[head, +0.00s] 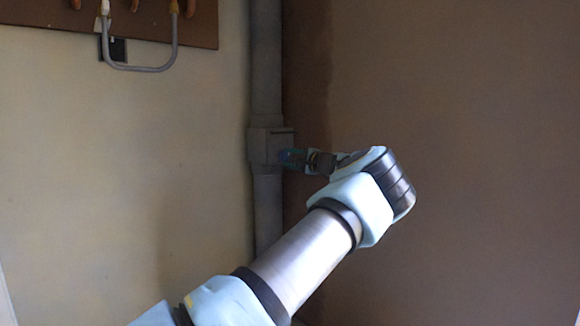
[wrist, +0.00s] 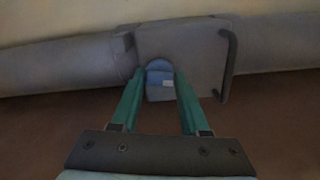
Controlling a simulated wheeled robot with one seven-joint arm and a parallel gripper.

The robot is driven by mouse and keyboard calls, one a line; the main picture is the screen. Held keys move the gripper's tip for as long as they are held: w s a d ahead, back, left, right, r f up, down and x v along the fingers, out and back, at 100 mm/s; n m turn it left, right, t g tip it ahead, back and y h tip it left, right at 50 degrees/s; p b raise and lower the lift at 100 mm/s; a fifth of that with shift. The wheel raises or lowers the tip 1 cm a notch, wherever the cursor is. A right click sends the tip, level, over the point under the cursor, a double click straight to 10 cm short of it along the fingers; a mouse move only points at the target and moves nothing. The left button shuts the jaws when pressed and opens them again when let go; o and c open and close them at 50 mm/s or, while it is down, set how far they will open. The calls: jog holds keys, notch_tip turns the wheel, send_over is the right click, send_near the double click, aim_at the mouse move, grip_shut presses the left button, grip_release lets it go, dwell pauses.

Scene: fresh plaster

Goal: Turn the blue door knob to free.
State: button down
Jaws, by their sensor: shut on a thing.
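The blue door knob (wrist: 159,68) sits on the face of a grey box-shaped housing (wrist: 200,45) in the wrist view. A small pale mark shows on the knob's near part. My gripper (wrist: 160,78) is shut on the knob, with one green finger on each side of it. In the head view my gripper (head: 293,158) reaches the same grey housing (head: 263,145) on a vertical pipe. There the knob is mostly hidden by the fingers, and its turn angle cannot be read.
The grey pipe (head: 267,60) runs up and down in the wall corner. A dark bar handle (wrist: 229,65) stands on the housing beside the knob. A brown board (head: 150,25) with a bent grey tube (head: 140,68) hangs at upper left. The right wall is bare.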

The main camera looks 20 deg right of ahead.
jog(key=shift+f+n+b, duration=0.15)
jog(key=shift+n+b, duration=0.7)
jog(key=shift+n, duration=0.25)
jog(key=shift+c, duration=2)
grip_release()
jog(key=p+v, duration=0.2)
jog(key=v, duration=0.8)
jog(key=shift+s+d, duration=0.2)
jog(key=shift+s, duration=0.15)
